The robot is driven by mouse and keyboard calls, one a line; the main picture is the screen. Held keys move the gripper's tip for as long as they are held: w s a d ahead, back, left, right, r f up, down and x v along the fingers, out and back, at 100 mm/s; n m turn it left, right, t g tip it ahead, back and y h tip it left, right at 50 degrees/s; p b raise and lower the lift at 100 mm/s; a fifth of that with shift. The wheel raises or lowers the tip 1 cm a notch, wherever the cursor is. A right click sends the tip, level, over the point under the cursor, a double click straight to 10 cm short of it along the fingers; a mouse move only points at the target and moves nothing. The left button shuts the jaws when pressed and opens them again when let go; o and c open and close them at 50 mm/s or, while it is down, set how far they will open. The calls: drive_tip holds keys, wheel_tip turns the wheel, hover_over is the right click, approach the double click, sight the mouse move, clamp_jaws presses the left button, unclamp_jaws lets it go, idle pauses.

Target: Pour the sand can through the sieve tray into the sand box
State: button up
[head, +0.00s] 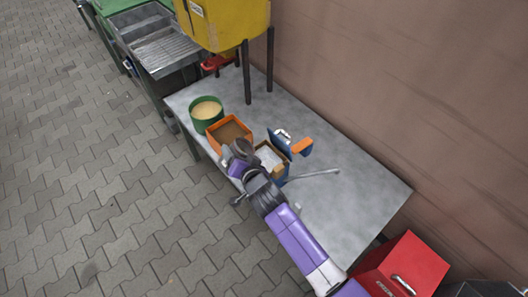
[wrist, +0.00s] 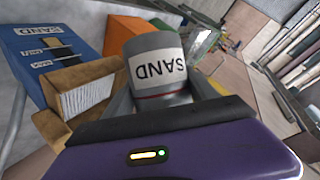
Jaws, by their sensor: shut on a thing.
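The grey sand can (wrist: 158,72), with a white SAND label, is between my fingers in the wrist view. My gripper (wrist: 163,98) is shut on it. In the head view my gripper (head: 242,162) is at the front edge of the table, by the orange box. A wood-framed tray with a pale, mesh-like middle (head: 269,157), which looks like the sieve tray, is just right of my gripper. It also shows in the wrist view (wrist: 86,97). The blue sand box (head: 283,137) is beside it, its SAND label and level marks facing the wrist camera (wrist: 45,50). The can's contents are hidden.
The orange box (head: 229,128) with brown contents and the green round tub (head: 206,108) of pale sand stand left of my gripper. A yellow hopper (head: 228,25) stands on legs behind. The table's right part (head: 350,198) is mostly clear; a thin rod (head: 315,174) lies there.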

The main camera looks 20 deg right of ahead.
drive_tip(key=shift+d+r+m+y+p, duration=0.1)
drive_tip(key=shift+r+m+y+p, duration=0.3)
drive_tip(key=shift+p, duration=0.4)
idle(0.6)
drive_tip(key=shift+f+m+y, duration=0.3)
drive_tip(key=shift+f+m, duration=0.1)
idle(2.1)
drive_tip(key=shift+r+m+y+b, duration=0.4)
drive_tip(key=shift+m+y+b, duration=0.15)
drive_tip(key=shift+b, duration=0.8)
idle(1.2)
drive_tip(key=shift+d+f+m+t+y+b, duration=0.15)
drive_tip(key=shift+f+m+t+y+b, duration=0.15)
drive_tip(key=shift+b, duration=1)
